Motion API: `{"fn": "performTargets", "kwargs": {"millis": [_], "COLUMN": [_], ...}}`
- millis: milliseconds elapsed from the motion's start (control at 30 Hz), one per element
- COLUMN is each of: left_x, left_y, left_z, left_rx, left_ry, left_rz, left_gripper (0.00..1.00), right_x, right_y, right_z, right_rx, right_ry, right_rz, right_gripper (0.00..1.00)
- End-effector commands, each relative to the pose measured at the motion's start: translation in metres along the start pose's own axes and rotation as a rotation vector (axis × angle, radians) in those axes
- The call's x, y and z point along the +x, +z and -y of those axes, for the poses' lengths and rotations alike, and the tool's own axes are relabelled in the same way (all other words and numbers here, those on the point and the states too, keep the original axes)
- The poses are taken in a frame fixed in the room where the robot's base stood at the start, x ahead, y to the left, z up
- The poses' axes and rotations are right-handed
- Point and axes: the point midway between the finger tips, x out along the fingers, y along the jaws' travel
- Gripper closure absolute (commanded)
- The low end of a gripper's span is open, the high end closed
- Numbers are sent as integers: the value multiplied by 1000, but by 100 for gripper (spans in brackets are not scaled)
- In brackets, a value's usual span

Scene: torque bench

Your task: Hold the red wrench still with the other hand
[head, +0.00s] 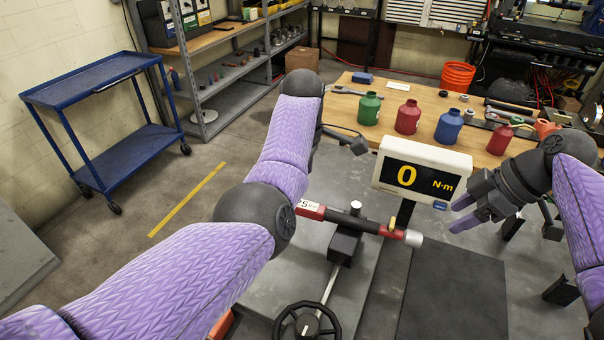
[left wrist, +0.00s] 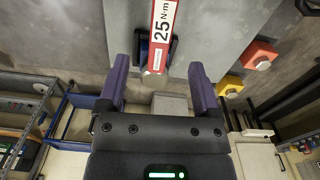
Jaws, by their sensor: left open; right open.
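The red wrench (head: 390,232) lies across the bench fixture in the head view, with a black middle and a silver right end. My left arm hides its left end. In the left wrist view the wrench (left wrist: 163,30) shows a "25 N·m" label, and its round end reaches between the fingertips of my left gripper (left wrist: 158,68). That gripper is open, with a finger either side and gaps to the wrench. My right gripper (head: 461,213) is open and empty, to the right of the silver end and apart from it.
A display (head: 422,172) reading 0 N·m stands behind the wrench. A black handwheel (head: 308,323) is in front. Green (head: 369,108), red (head: 407,117) and blue (head: 448,126) bottles stand on the wooden table behind. A blue cart (head: 98,90) is at the left.

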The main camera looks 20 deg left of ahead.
Motion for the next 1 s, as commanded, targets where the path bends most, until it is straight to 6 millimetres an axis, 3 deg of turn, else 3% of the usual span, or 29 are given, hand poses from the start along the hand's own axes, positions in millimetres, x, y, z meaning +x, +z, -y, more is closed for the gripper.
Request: {"fn": "performTargets", "kwargs": {"millis": [133,400,500,900,933,1000], "left_x": [10,76,86,98,98,98], "left_y": [9,9,9,9,9,9], "left_z": [2,3,2,2,2,2], "left_rx": [-2,-2,-2,-3,-3,-3], "left_ry": [-11,-12,-11,-7,-7,-7], "left_rz": [18,17,14,15,15,15], "left_gripper": [18,18,18,18,20,35], "right_x": [0,0,0,0,0,0], "right_y": [0,0,0,0,0,0], "right_z": [0,0,0,0,0,0], "right_rx": [0,0,0,0,0,0], "right_ry": [0,0,0,0,0,0], "right_rz": [0,0,0,0,0,0], "right_gripper": [41,41,41,41,41,41]}}
